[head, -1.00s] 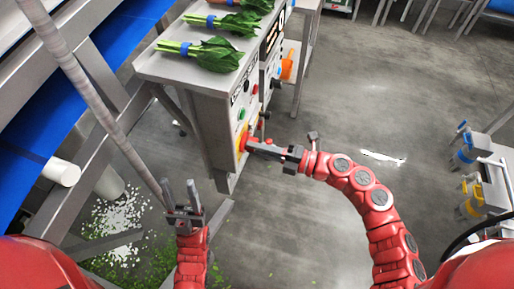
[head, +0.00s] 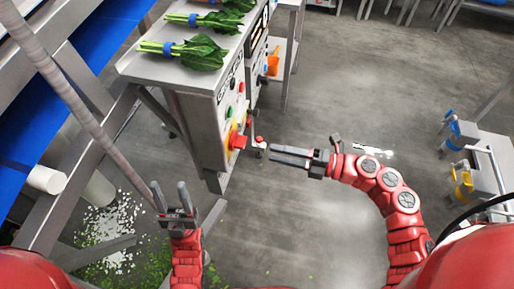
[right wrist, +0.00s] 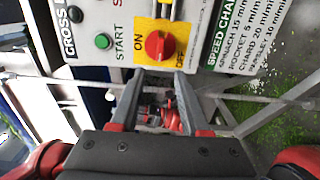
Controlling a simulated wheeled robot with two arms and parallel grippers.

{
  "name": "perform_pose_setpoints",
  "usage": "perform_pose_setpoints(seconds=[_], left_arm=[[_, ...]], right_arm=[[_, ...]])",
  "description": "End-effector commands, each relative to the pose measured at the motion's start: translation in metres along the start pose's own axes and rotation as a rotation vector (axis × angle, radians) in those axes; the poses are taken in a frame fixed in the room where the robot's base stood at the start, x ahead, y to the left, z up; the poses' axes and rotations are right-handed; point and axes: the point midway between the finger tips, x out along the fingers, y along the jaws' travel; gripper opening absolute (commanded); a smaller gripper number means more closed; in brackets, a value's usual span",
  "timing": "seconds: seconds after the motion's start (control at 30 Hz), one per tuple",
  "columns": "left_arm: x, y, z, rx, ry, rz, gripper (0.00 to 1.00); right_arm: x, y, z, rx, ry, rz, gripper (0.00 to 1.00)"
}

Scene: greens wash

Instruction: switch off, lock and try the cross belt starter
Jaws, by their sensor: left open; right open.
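The grey starter box (head: 205,115) stands under the end of a steel table. Its face carries a red rotary switch (head: 237,140) on a yellow plate. In the right wrist view the red switch (right wrist: 158,45) sits between the words ON and OFF; I cannot tell its exact setting. A green START button (right wrist: 103,41) is beside it. My right gripper (head: 273,155) is open and empty, apart from the switch and to its right; its jaws (right wrist: 158,78) point toward the panel. My left gripper (head: 168,190) is open and empty, lower left of the box. I cannot identify a padlock.
Bunches of greens (head: 196,50) lie on the steel table (head: 140,70). A blue conveyor belt (head: 100,45) runs at left, with spilled white bits and green scraps below. A metal stand (head: 490,165) with blue and yellow fittings is at right. The floor between is clear.

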Motion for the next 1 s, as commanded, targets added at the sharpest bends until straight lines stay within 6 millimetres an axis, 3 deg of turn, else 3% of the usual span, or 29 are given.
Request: perform_pose_setpoints(seconds=[0.03, 0.2, 0.4, 1.0], left_arm=[[-0.001, 0.000, 0.000, 0.000, 0.000, 0.000, 0.50], [-0.003, 0.000, 0.001, 0.000, 0.000, 0.000, 0.50], [-0.004, 0.000, 0.001, 0.000, 0.000, 0.000, 0.50], [-0.004, 0.000, 0.001, 0.000, 0.000, 0.000, 0.50]], right_arm=[[-0.015, -0.002, 0.003, 0.001, -0.011, -0.003, 0.46], [-0.053, 0.000, 0.002, -0.001, -0.005, 0.000, 0.46], [-0.079, 0.000, 0.001, 0.000, -0.003, -0.001, 0.46], [-0.083, 0.000, 0.001, 0.000, -0.001, 0.000, 0.46]])
